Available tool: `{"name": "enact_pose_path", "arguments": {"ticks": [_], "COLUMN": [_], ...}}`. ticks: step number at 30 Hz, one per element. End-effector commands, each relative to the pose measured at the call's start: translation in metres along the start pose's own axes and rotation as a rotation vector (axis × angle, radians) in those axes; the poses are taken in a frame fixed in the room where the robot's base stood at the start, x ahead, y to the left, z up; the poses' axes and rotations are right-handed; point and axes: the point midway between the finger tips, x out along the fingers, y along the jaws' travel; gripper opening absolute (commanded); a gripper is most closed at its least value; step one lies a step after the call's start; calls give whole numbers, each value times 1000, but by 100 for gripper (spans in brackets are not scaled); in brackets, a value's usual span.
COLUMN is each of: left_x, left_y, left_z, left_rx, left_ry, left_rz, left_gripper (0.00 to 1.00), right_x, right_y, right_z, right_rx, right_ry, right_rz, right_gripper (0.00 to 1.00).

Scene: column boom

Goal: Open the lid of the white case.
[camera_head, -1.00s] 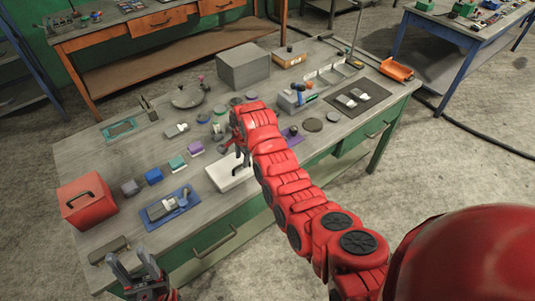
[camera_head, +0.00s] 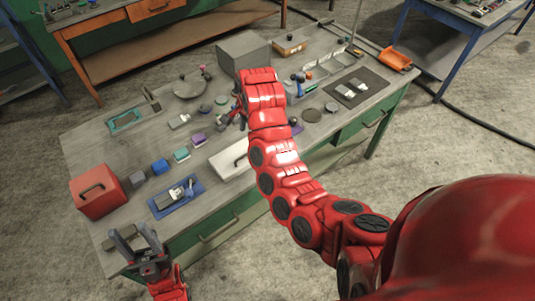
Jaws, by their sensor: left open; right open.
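The white case (camera_head: 229,163) lies flat near the front middle of the workbench, with a small dark handle on it. My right arm covers its right part; its lid looks down, though the hidden side leaves this unsure. My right gripper (camera_head: 232,114) is above the bench beyond the case, apart from it and partly hidden by my own wrist. Its jaws are open, with nothing visible in them. My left gripper (camera_head: 135,243) is open and empty at the bench's front left corner, well away from the case.
A red box (camera_head: 98,190) and a blue mat (camera_head: 163,206) with a grey tool are left of the case. Small coloured blocks and discs lie behind it. A grey box (camera_head: 243,52) and a dark mat (camera_head: 374,88) are farther off.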

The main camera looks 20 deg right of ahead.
Motion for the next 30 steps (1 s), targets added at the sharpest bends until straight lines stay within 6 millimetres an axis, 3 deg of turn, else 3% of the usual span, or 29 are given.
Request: {"name": "enact_pose_path", "arguments": {"ticks": [5, 7, 19, 30], "left_x": [16, 3, -29, -60], "left_y": [-1, 0, 1, 3], "left_z": [-3, 0, 5, 10], "left_rx": [0, 0, 0, 0], "left_ry": [0, 0, 0, 0], "left_rz": [0, 0, 0, 0], "left_gripper": [50, 50, 50, 50], "right_x": [-29, -8, 58, 91], "right_y": [-1, -6, -56, -81], "right_z": [-1, -2, -28, -54], "right_rx": [1, -17, -137, -257], "right_ry": [-2, 13, 168, 416], "right_rz": [-2, -43, -374, -684], "right_gripper": [44, 44, 44, 44]}}
